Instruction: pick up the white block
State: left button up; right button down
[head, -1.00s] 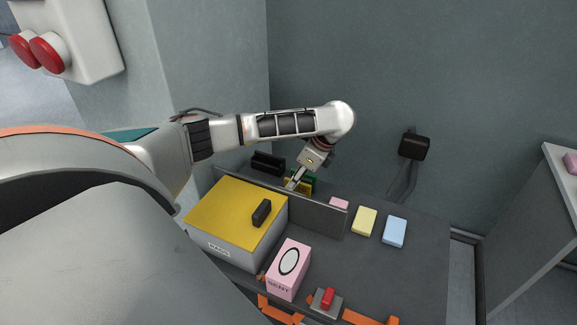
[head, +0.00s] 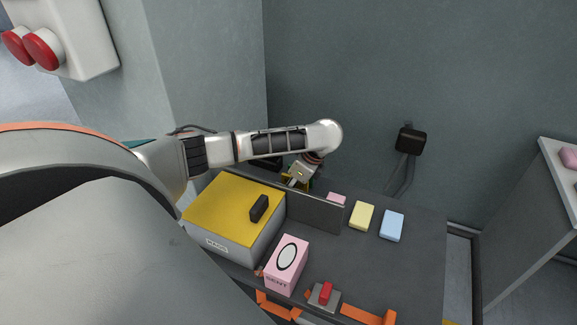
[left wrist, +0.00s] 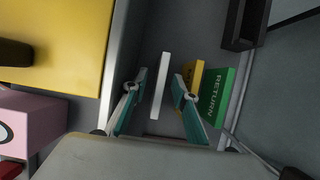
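The white block (left wrist: 160,84) shows in the left wrist view as a thin upright slab between the two fingers. My left gripper (left wrist: 158,80) is open, with one teal-padded finger on each side of the block and visible gaps. In the head view my left gripper (head: 294,181) reaches down behind the grey divider, and I cannot make out the white block there. My right gripper is in neither view.
Beside the gripper stand a yellow block (left wrist: 191,76) and a green RETURN block (left wrist: 216,97). A grey divider (head: 315,212) and a yellow-topped box (head: 228,206) are close by. Pink, yellow (head: 362,215) and blue (head: 392,225) blocks lie to the right.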

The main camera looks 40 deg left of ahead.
pick_arm(q)
jog(key=shift+f, duration=0.2)
dwell(0.4)
grip_shut()
jog(key=shift+r, duration=0.15)
notch_tip(320, 180, up, 20)
dwell(0.5)
jog(key=shift+r, duration=0.1)
